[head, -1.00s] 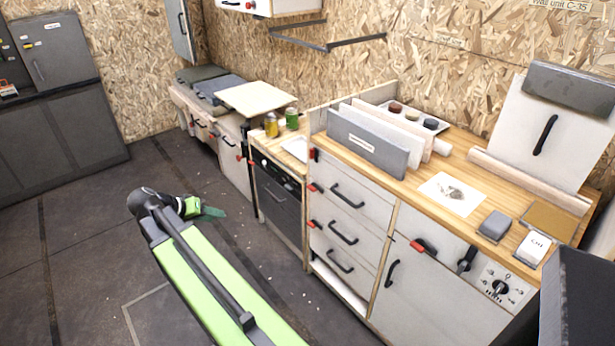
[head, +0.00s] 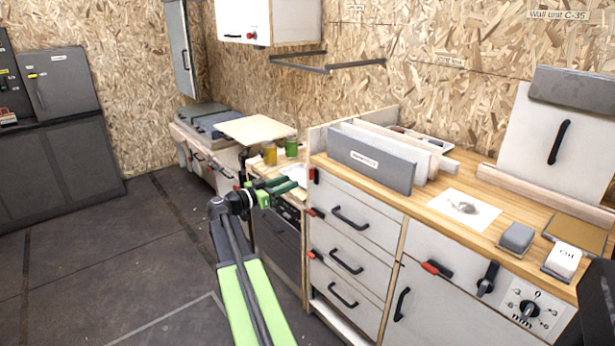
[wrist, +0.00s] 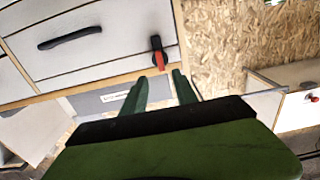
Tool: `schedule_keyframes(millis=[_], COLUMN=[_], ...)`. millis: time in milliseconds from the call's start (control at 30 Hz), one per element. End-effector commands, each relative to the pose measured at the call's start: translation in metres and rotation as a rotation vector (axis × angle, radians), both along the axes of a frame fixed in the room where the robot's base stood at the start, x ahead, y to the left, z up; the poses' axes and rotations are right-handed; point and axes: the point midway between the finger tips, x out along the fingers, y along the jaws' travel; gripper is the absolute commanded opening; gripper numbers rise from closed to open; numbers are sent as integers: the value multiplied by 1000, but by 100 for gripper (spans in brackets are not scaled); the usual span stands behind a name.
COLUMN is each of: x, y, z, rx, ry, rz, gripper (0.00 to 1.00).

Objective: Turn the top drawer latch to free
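The top drawer (head: 372,212) is pale with a dark bar handle. Its latch (head: 314,175), black with a red part, sits near its upper left corner. The wrist view appears upside down; there the latch (wrist: 158,53) has its red end pointing down the picture, towards the worktop edge. My gripper (head: 292,186) is just left of the latch in the head view, pointing at it. In the wrist view my gripper (wrist: 168,74) has two green fingers with a gap between them. The tips lie just below the latch in the picture; I cannot tell whether they touch it.
The worktop (head: 440,205) holds a grey board (head: 368,165) close behind the front edge. Yellow and green jars (head: 291,148) stand beyond my gripper. The floor (head: 120,270) at left is clear.

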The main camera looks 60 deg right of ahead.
Motion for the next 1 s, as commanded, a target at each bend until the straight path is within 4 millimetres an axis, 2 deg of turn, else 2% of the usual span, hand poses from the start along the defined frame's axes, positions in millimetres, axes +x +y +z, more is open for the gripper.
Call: schedule_keyframes(millis=[100,333,500,767,1000], x=[-10,-24,-28,-29,-29], y=[-31,-72,-83,-84,-84], z=[0,0,0,0,0], rx=[0,1,1,1,1], ry=[0,1,1,1,1], rz=[-4,-3,-1,-1,-2], gripper=[35,35,35,35,3])
